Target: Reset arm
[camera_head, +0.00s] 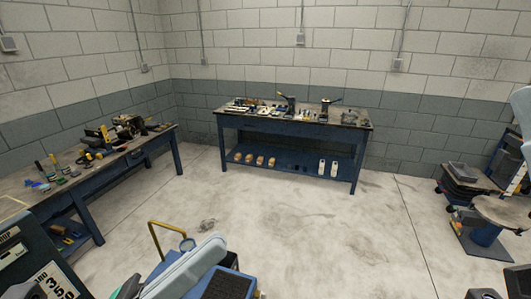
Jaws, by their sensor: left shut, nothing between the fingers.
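My left gripper (231,259) is small and dark at the far end of my pale grey left arm, low in the camera_head view, left of centre. It is shut and empty, and its fingertips are hard to make out. A pale part that looks like my right arm shows at the right edge, but I cannot make out my right gripper.
A blue workbench (290,124) with tools stands at the back wall. Another workbench (99,173) stands along the left wall. A yellow-handled blue cart sits low in front. A round-topped stand (503,213) is at right. The middle floor (290,210) is clear.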

